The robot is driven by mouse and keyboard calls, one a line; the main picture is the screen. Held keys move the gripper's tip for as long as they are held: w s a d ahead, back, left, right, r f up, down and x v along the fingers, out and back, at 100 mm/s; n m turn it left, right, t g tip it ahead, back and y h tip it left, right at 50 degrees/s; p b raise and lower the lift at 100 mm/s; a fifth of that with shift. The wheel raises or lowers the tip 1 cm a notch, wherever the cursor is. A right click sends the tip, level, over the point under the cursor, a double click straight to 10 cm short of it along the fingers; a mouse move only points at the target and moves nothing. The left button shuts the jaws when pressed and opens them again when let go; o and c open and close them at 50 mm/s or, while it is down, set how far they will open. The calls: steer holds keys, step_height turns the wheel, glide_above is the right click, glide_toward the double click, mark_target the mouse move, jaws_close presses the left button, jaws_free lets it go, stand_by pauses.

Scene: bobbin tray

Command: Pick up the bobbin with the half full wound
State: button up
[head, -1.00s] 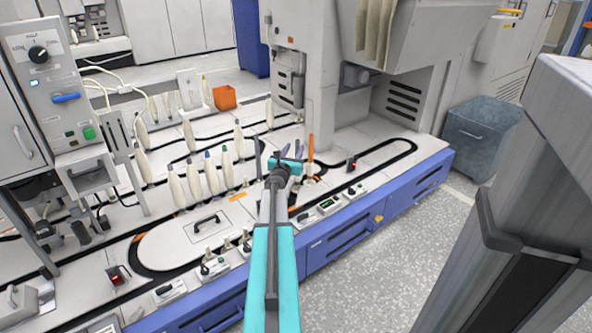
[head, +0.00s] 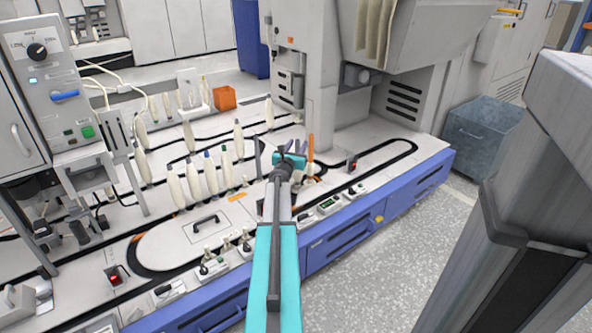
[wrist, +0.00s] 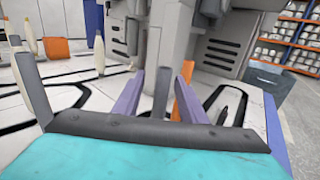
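My gripper (head: 291,147) is over the back middle of the white machine table, its teal body in front. In the wrist view, two purple fingers (wrist: 158,95) stand apart with a gap between them, and I see nothing clamped there. A grey post shows in that gap. A slim orange upright piece (head: 310,150) is just right of the gripper; it also shows behind the right finger in the wrist view (wrist: 187,70). Cream wound bobbins (head: 194,180) stand upright in a row to the left, some with blue or green tips. Which bobbin is half full I cannot tell.
An orange box (head: 224,98) sits behind the bobbins. A large grey machine (head: 320,70) rises behind my gripper. Small switches (head: 328,205) line the table's blue front edge. A grey bin (head: 480,133) stands on the right. The right end of the table is mostly clear.

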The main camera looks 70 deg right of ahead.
steer(key=shift+d+b, duration=0.4)
steer(key=shift+d, duration=1.35)
jaws_close()
